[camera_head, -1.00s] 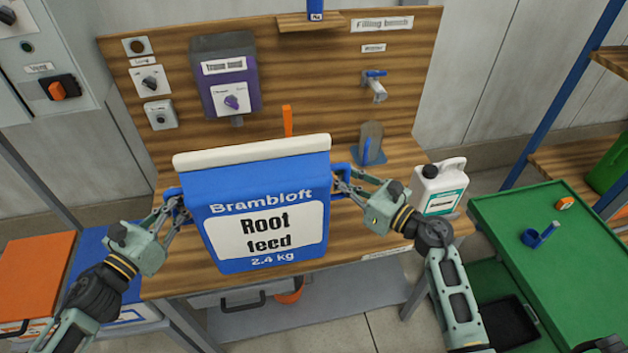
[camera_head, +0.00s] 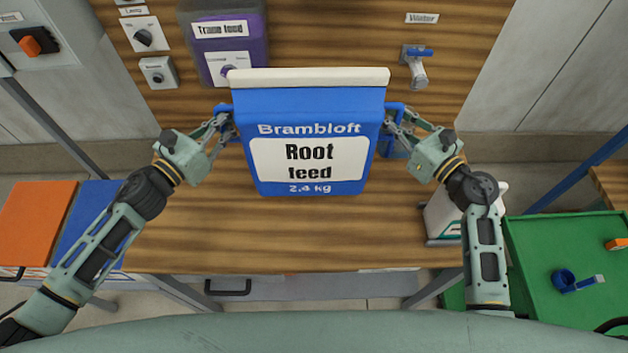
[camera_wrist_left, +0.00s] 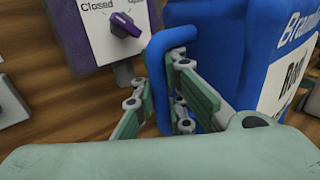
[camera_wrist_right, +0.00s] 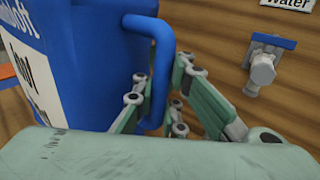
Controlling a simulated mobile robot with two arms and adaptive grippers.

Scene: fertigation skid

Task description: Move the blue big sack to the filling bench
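The blue big sack (camera_head: 312,120), labelled Brambloft Root feed with a pale top band, is upright over the filling bench (camera_head: 300,238), in front of its wooden back panel. Whether its base touches the bench top cannot be told. My left gripper (camera_head: 224,124) is shut on the blue side handle at the sack's left; the handle (camera_wrist_left: 158,75) shows between its fingers in the left wrist view. My right gripper (camera_head: 393,120) is shut on the other side handle (camera_wrist_right: 160,70), seen in the right wrist view. The sack hides part of the bench behind it.
A purple feed box (camera_head: 225,50) is on the panel behind the sack, and a water tap (camera_head: 416,68) is to its right. A white jug (camera_head: 440,215) stands on the bench's right, beside my right arm. The front bench top is clear. A green table (camera_head: 560,250) is at right.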

